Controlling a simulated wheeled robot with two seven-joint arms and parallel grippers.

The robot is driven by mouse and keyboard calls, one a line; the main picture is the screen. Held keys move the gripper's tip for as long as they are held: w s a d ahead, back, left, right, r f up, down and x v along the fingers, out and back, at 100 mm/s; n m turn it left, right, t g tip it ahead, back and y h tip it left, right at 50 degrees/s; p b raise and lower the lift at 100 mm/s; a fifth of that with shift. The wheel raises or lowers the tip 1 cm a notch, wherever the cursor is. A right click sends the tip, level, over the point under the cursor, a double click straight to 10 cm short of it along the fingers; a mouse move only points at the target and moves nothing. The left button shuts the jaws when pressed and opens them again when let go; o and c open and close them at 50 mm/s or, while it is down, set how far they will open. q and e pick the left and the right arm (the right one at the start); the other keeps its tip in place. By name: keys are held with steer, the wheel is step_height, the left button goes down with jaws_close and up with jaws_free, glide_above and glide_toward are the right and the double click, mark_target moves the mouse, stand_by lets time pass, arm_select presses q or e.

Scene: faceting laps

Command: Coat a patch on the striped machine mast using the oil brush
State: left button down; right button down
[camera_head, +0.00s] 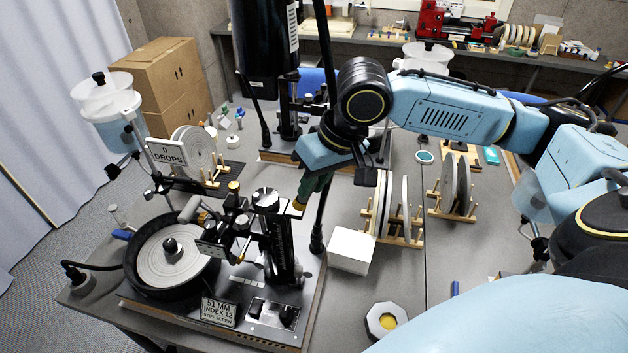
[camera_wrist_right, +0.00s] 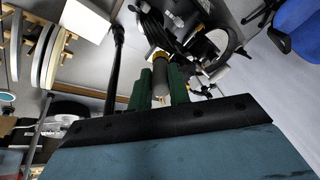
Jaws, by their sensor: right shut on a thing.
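The near faceting machine's black mast (camera_head: 277,240) stands upright with a silver round top and pale marks on its side. I cannot make out its stripes clearly. My right gripper (camera_head: 312,188) is above and slightly right of the mast top. Its green fingers, also in the right wrist view (camera_wrist_right: 160,88), are shut on the oil brush (camera_wrist_right: 160,87). In the head view a small yellowish part of the brush (camera_head: 299,205) shows below the fingers, close beside the mast. I cannot tell whether it touches. My left gripper is not in view.
The machine's lap (camera_head: 165,262) lies left of the mast. A white box (camera_head: 351,250) and racks of discs (camera_head: 398,238) stand to the right. A white dish (camera_head: 372,322) with yellow contents is near the front. A thin black pole (camera_head: 317,228) rises close behind the mast.

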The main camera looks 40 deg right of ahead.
steer(key=shift+f, duration=0.95)
stand_by(0.3)
